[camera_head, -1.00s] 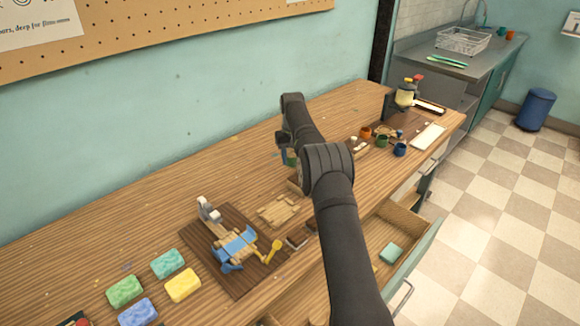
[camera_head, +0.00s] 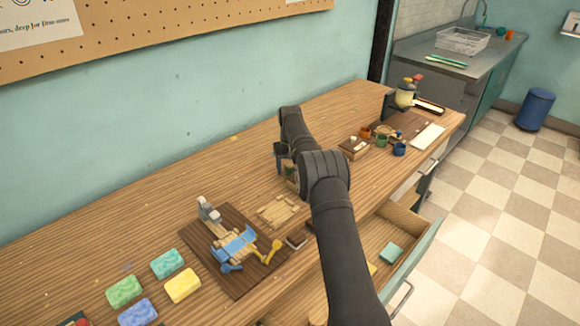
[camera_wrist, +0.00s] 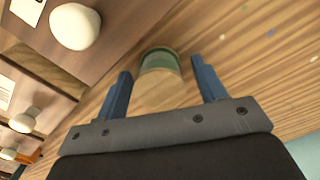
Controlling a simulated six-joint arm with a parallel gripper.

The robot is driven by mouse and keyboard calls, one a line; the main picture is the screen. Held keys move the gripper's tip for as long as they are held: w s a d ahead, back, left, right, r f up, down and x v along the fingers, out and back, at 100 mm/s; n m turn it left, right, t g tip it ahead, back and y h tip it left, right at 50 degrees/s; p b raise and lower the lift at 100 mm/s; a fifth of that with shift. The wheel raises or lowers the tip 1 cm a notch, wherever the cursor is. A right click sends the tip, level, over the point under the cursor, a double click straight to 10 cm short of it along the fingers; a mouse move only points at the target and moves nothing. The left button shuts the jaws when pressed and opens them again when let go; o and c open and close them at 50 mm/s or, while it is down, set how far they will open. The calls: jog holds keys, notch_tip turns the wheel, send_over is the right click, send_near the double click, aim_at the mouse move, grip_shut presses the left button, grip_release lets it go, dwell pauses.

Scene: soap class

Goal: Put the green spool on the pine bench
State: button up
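The green spool (camera_wrist: 161,57) has a green band and a pale wood-coloured end. In the wrist view it sits between and just beyond the tips of my gripper (camera_wrist: 161,67), with a gap on each side. The blue fingers are apart and hold nothing. In the head view my gripper (camera_head: 282,160) is low over the table behind my arm, and the spool (camera_head: 290,171) is mostly hidden there. A low pale slatted wooden piece (camera_head: 278,211), which may be the pine bench, lies on the table to the front left of my gripper, with its top bare.
A dark board (camera_head: 212,262) holds a blue and wooden device (camera_head: 235,244). Coloured sponges lie front left. A small box (camera_head: 353,148) and several cups (camera_head: 382,140) stand right of my arm. An open drawer (camera_head: 408,221) juts out in front. The table's back left is clear.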

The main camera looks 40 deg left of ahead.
notch_tip(320, 180, up, 12)
jog(key=shift+r, duration=0.2)
dwell(0.5)
notch_tip(320, 180, down, 12)
jog(key=shift+r, duration=1.8)
